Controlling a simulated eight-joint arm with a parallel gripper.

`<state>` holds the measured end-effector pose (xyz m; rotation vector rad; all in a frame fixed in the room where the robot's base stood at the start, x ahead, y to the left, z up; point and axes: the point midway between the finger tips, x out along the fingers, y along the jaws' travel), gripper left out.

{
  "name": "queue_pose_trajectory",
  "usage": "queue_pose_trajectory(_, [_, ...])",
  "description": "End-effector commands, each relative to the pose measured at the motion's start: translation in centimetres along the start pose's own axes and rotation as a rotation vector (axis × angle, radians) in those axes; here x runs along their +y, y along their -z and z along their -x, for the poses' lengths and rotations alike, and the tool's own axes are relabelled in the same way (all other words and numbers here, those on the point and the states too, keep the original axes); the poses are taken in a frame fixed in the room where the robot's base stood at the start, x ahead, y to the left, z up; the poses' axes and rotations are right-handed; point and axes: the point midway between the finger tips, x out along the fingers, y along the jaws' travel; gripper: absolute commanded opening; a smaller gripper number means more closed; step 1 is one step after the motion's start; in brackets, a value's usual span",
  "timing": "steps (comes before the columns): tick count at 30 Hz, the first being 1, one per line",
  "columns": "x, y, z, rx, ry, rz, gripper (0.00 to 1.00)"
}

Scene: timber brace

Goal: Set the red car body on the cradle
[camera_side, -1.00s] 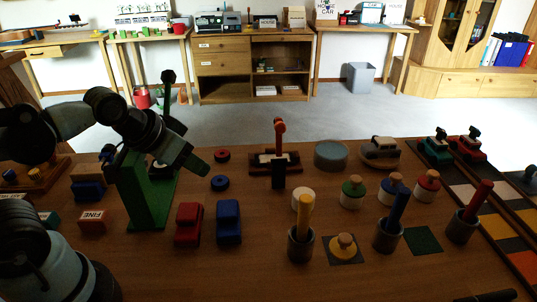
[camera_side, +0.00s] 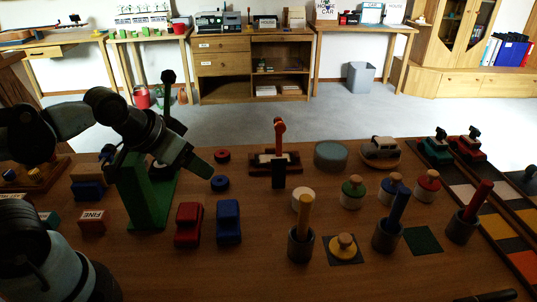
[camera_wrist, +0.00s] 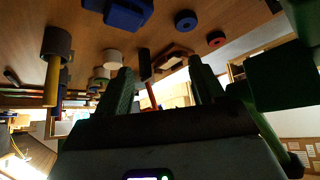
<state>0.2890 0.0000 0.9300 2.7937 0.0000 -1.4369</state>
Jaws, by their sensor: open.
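The red car body (camera_side: 188,226) lies on the brown table, just left of a blue car body (camera_side: 228,222). My gripper (camera_side: 204,169) is above the table, behind and above the red car body, clear of it. In the wrist view my gripper (camera_wrist: 164,88) has its two green fingers apart, with nothing held between them. The blue car body (camera_wrist: 127,13) shows at the top of that view; I cannot make out the red one there. A low wooden fixture (camera_side: 262,172) with a red upright lever stands right of my gripper. I cannot tell whether it is the cradle.
A tall green block (camera_side: 147,200) stands close beside my arm. Red and blue rings (camera_side: 221,183) lie near my gripper. Pegs in grey cups (camera_side: 301,245) and several knobbed cylinders (camera_side: 353,195) fill the right side. The table's front middle is clear.

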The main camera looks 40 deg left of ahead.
Motion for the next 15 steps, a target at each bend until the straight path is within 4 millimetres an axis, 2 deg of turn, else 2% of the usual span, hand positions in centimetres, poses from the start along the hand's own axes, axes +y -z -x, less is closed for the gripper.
queue_pose_trajectory(1, [0.00,0.00,0.00,0.000,0.000,0.000,0.76])
queue_pose_trajectory(3, [0.00,0.00,0.00,0.000,0.000,0.000,0.83])
queue_pose_trajectory(11, [0.00,0.00,0.00,-0.001,0.000,-0.005,0.83])
queue_pose_trajectory(15, [-0.02,-0.09,-0.03,-0.023,-0.001,-0.089,0.83])
